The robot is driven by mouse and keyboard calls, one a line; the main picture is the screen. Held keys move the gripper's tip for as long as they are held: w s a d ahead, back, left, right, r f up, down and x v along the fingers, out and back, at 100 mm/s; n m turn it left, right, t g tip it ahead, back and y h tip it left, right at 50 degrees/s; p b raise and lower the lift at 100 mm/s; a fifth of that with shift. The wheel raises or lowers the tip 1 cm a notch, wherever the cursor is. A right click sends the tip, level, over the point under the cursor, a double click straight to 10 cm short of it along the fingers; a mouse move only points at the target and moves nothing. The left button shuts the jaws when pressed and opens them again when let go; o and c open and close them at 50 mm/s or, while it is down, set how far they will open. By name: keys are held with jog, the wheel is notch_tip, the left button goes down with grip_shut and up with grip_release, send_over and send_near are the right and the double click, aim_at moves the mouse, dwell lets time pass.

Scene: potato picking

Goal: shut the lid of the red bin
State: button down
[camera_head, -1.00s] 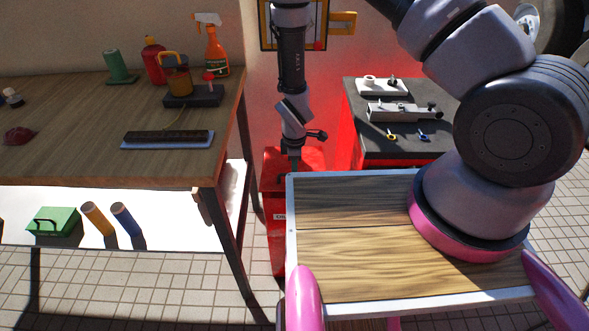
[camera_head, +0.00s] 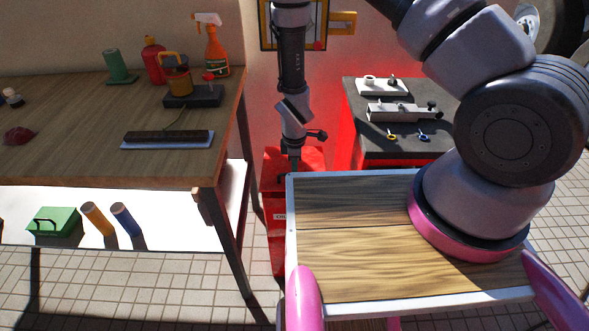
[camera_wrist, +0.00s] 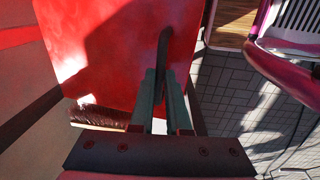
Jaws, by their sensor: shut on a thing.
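The red bin (camera_head: 277,235) stands on the floor between the wooden bench and my own wood-topped base, partly hidden by that base. Its red lid (camera_head: 312,157) shows at its top, around my gripper. My gripper (camera_head: 291,165) points down at the lid. In the wrist view, the green fingers of my gripper (camera_wrist: 164,85) are close together on a dark, curved handle (camera_wrist: 163,48) against the broad red lid surface (camera_wrist: 110,50). The exact contact is hard to see. The lid's angle cannot be told clearly.
The wooden bench (camera_head: 60,120) stands close on the left, its leg (camera_head: 232,245) beside the bin. A red cabinet with a dark top (camera_head: 400,145) stands behind at right.

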jog(key=shift+f, duration=0.1)
dwell(0.5)
jog(key=shift+s+f+t, duration=0.2)
jog(key=shift+s+f, duration=0.1)
jog(key=shift+f, duration=0.5)
jog(key=shift+s+f+t, duration=0.2)
jog(key=shift+s+f, duration=0.1)
jog(key=shift+f, duration=0.45)
jog(key=c, duration=0.9)
grip_release()
jog(key=r, duration=0.3)
jog(key=s+r, duration=0.1)
jog(key=r, duration=0.6)
jog(key=shift+s+r, duration=0.25)
jog(key=shift+r, duration=0.1)
